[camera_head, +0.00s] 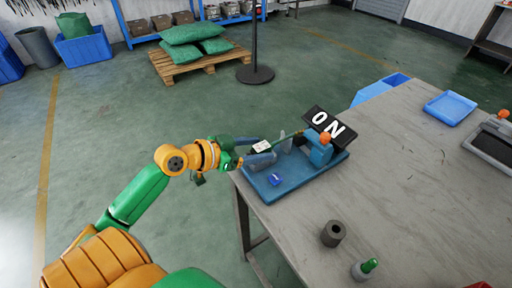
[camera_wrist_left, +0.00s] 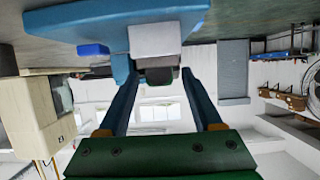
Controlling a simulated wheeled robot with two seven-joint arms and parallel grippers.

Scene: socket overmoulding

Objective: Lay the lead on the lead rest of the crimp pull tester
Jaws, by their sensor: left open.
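The crimp pull tester has a blue base plate (camera_head: 292,184) at the table's left corner, with a blue upright (camera_head: 320,153) capped in orange. A small white block (camera_head: 262,146) sits at its near-left end, and a thin dark green strand, perhaps the lead (camera_head: 287,137), runs from there toward the upright. My left gripper (camera_head: 254,153) is open at that end. In the left wrist view its two blue fingers (camera_wrist_left: 158,78) stand apart, with a pale block (camera_wrist_left: 155,40) beyond and between them. Whether it touches the fingers, and which part is the lead rest, I cannot tell. My right gripper is out of view.
A grey cylinder (camera_head: 333,233) and a green-topped bottle (camera_head: 365,270) stand on the near table. A blue tray (camera_head: 450,108) and a grey machine (camera_head: 493,143) are at the right. The table's middle is clear.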

